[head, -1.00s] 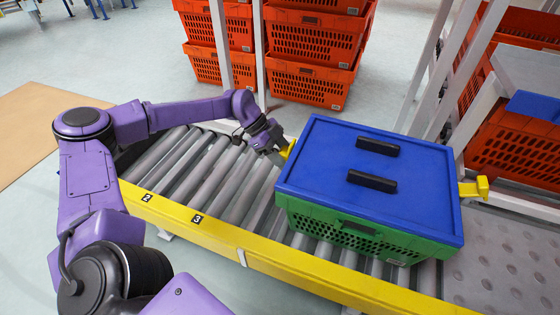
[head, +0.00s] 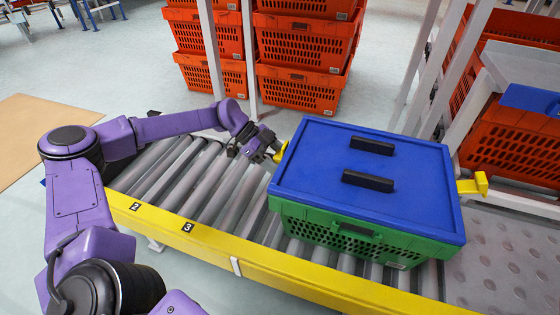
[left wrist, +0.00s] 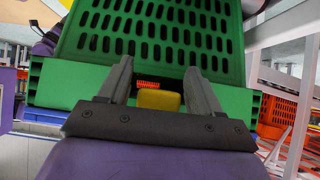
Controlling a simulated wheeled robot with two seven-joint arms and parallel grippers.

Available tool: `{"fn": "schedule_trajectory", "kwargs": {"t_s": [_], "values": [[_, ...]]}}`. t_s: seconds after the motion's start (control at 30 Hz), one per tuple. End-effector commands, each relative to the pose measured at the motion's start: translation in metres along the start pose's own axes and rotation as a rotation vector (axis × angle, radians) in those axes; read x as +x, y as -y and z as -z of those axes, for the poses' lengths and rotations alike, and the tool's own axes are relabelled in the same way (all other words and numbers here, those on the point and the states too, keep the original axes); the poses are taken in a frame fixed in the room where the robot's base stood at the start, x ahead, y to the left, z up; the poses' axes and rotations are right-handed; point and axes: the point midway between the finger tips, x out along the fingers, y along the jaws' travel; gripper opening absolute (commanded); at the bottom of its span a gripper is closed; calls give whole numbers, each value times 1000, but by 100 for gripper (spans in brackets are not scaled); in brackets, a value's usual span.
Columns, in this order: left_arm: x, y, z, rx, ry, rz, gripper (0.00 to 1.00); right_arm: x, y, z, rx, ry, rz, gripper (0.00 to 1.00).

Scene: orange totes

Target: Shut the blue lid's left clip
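The blue lid (head: 400,205) with two black handles lies on a green crate (head: 350,240) on the roller conveyor. Its yellow left clip (head: 281,152) juts out from the lid's left side, and it also shows in the left wrist view (left wrist: 158,101). My left gripper (head: 272,151) is beside this clip. In the left wrist view my left gripper (left wrist: 161,78) is open, one finger on each side of the clip, with visible gaps. The yellow right clip (head: 474,186) juts out at the lid's right side. My right gripper is not in view.
The conveyor has grey rollers (head: 170,172) and a yellow front rail (head: 215,258). Orange totes (head: 305,60) are stacked behind it. White posts (head: 420,85) stand behind the crate, with more orange totes at the right. The rollers left of the crate are clear.

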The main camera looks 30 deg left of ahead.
Motion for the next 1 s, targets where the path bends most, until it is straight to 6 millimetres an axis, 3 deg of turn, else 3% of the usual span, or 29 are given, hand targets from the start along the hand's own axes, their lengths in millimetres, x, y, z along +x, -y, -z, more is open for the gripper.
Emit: {"fn": "schedule_trajectory", "kwargs": {"t_s": [0.33,0.7,0.83,1.0], "values": [[-5,0,1,0,0,2,68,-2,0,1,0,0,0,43],[-86,0,3,-1,-1,3,68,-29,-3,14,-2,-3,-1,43],[-102,0,1,-1,0,1,68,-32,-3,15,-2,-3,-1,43],[-106,0,0,0,1,0,68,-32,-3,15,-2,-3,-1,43]]}}
